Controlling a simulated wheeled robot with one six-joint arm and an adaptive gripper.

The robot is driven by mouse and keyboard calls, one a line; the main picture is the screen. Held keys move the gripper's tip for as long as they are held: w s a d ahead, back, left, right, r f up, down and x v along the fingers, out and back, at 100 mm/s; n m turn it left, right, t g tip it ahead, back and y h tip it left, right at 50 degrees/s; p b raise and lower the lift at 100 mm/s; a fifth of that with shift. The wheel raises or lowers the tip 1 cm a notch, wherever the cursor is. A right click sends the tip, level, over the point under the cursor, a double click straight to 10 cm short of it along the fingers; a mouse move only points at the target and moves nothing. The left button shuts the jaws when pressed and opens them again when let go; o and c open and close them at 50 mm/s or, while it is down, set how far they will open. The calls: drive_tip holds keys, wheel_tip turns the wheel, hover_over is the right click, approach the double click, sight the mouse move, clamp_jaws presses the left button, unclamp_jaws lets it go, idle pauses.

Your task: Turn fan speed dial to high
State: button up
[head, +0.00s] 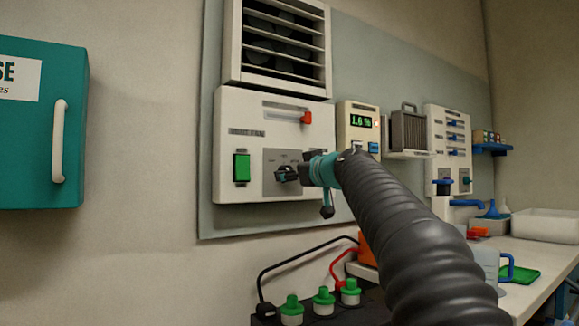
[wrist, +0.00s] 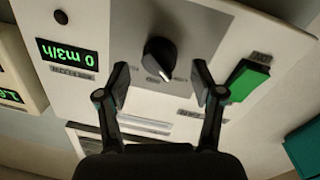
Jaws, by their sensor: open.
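The fan speed dial (wrist: 158,51) is a black round knob on a grey plate (wrist: 190,28) in the wrist view. A pale mark shows at its lower edge; the small labels around it are too blurred to read. My gripper (wrist: 161,79) is open, with one finger on each side in front of the dial and a gap to both sides. Nothing is between the fingers but the view of the knob.
The wrist view shows a green display (wrist: 67,54) reading 0 m3/h. A louvred vent (head: 284,45) is above the panel. Green-capped posts (head: 323,297) and cables lie below.

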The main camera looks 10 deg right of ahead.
drive_tip(key=shift+x, duration=1.1)
drive_tip(key=c, duration=1.1)
drive_tip(key=shift+c, duration=0.2)
